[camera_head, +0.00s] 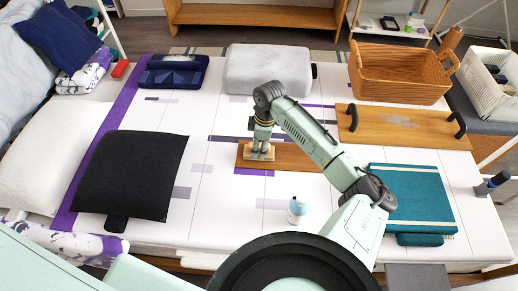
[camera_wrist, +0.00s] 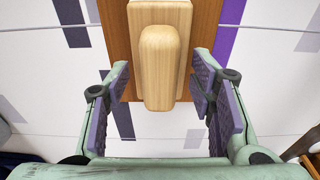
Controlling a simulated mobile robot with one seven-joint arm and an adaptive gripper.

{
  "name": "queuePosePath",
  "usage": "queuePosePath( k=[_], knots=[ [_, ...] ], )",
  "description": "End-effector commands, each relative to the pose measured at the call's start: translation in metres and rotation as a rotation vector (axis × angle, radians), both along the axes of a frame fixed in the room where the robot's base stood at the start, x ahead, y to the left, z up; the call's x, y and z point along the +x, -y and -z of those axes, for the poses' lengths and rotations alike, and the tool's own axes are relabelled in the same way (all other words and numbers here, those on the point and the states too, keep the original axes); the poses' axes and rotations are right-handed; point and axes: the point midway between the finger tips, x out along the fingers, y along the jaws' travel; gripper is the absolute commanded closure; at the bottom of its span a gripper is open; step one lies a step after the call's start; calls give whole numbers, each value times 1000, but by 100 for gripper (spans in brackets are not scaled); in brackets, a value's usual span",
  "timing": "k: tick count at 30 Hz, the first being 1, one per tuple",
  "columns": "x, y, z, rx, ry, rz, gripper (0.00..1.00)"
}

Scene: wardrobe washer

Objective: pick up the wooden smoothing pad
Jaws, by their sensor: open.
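The wooden smoothing pad (camera_head: 259,152) rests on a flat brown board on the bed-like surface, near the middle of the head view. In the wrist view the pad (camera_wrist: 160,68) shows as a pale wood base with a rounded raised grip. My gripper (camera_wrist: 160,112) is open, with one purple-lined finger on each side of the pad's near end. The fingers look apart from the pad. In the head view my gripper (camera_head: 262,138) points down right over the pad and hides part of it.
The brown board (camera_head: 305,159) lies under the pad. A black cushion (camera_head: 130,175) lies left, a teal folded item (camera_head: 411,195) right, and a small white bottle (camera_head: 298,209) in front. A wicker basket (camera_head: 398,78) and handled wooden board (camera_head: 400,124) are at back right.

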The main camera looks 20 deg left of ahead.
Motion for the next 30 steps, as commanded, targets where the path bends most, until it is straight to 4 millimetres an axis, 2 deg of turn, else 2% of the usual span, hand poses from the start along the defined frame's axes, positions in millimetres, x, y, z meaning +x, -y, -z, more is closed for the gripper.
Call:
queuePosePath(
  k=[6, 27, 30],
  knots=[
    [0, 0, 1, 0, 1, 0, 51],
    [0, 0, 0, 0, 1, -1, 98],
    [0, 0, 0, 0, 1, -1, 100]
  ],
)
